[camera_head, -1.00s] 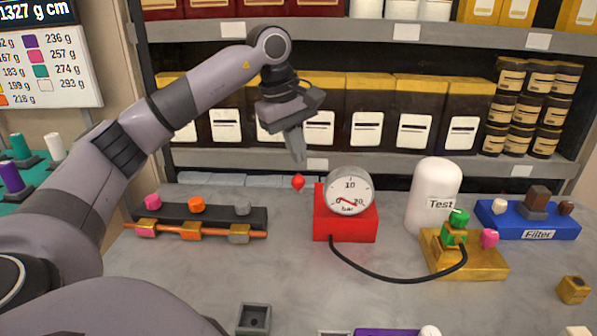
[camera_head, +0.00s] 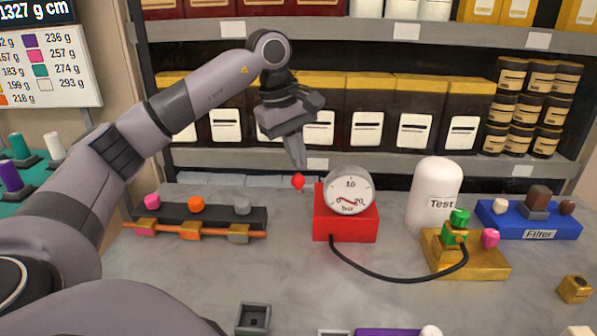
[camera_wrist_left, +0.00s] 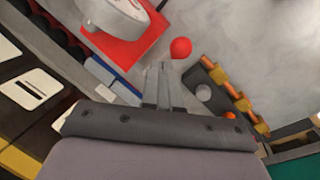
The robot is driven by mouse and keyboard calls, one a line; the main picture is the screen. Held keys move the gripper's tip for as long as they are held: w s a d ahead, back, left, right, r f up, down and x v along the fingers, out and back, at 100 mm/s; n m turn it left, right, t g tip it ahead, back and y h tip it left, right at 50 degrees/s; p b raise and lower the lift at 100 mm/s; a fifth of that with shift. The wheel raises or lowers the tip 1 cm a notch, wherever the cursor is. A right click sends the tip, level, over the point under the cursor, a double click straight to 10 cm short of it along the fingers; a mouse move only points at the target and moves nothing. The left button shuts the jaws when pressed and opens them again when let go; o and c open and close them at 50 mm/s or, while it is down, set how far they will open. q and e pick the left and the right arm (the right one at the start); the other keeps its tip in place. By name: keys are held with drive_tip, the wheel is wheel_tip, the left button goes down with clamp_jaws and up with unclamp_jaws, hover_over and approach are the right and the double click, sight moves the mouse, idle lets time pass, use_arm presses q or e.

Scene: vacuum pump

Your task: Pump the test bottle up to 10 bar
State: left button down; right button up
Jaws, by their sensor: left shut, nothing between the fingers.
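The red pump (camera_head: 345,226) stands mid-table and carries a round white gauge (camera_head: 349,184) marked 0, 10 and 20 with a red needle low on the dial; its exact reading is too small to tell. A red ball-shaped knob (camera_head: 298,182) sits at the pump's left side. My left gripper (camera_head: 299,164) is shut and empty, pointing down just above the knob. In the left wrist view the red knob (camera_wrist_left: 180,47) lies just beyond the fingertips (camera_wrist_left: 159,66). The white Test bottle (camera_head: 434,194) stands upright by a yellow block with a green fitting (camera_head: 455,229). My right gripper is not in view.
A black hose (camera_head: 385,278) runs from the pump to the green fitting. A dark rack with coloured knobs (camera_head: 215,217) lies left, a blue Filter block (camera_head: 540,222) right. Shelves stand behind. The table in front of the rack is largely clear.

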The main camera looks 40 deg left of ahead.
sight(300, 185)
use_arm(q)
drive_tip(key=shift+s+d+f+b, duration=0.35)
drive_tip(key=shift+s+f+b, duration=0.1)
drive_tip(key=shift+f+b, duration=0.25)
drive_tip(key=shift+s+d+f+b, duration=0.35)
drive_tip(key=shift+s+f+b, duration=0.05)
drive_tip(key=shift+f+b, duration=0.25)
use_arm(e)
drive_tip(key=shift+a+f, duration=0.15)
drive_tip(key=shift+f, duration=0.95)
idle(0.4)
use_arm(q)
drive_tip(key=shift+s+d+f+b, duration=0.4)
drive_tip(key=shift+s+f+b, duration=0.1)
drive_tip(key=shift+f+b, duration=0.25)
drive_tip(key=shift+s+d+f+b, duration=0.4)
drive_tip(key=shift+s+f+b, duration=0.05)
drive_tip(key=shift+f+b, duration=0.25)
drive_tip(key=shift+s+d+f+b, duration=0.4)
drive_tip(key=shift+s+f+b, duration=0.1)
drive_tip(key=shift+f+b, duration=0.25)
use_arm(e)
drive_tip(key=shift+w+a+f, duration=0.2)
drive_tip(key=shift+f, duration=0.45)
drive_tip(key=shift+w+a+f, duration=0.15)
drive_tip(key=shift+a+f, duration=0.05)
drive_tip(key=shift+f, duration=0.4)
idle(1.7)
